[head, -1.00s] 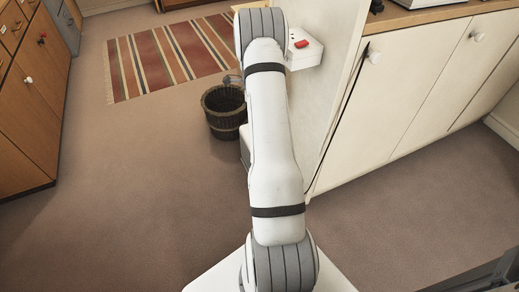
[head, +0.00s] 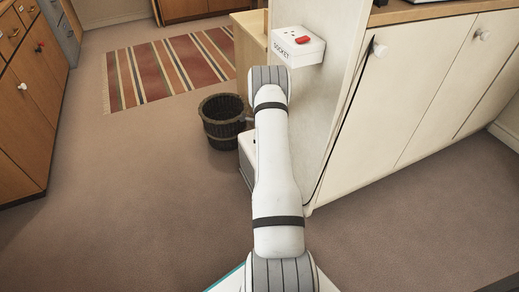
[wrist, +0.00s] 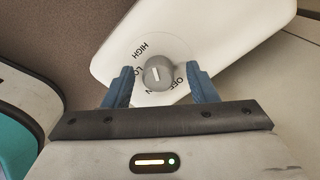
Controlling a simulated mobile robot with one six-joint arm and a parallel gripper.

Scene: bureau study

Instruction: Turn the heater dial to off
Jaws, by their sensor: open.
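In the wrist view the round grey heater dial (wrist: 158,73) sits on a white panel (wrist: 215,35), with a pale line across its face. Around it are printed letters; HIGH is readable, and LOW and OFF are partly covered. My gripper (wrist: 160,70) is open, its two blue fingers on either side of the dial, with small gaps showing between fingers and dial. Which label the line marks I cannot tell. In the head view the white heater (head: 246,158) is mostly hidden behind my arm, and the dial and gripper do not show.
A white box marked SOCKET with a red switch (head: 302,40) juts from the wall above my arm. A dark basket (head: 222,122) stands left of the heater. White cupboards (head: 410,95) stand at right. Carpet at left is open, with a striped rug (head: 170,68) beyond.

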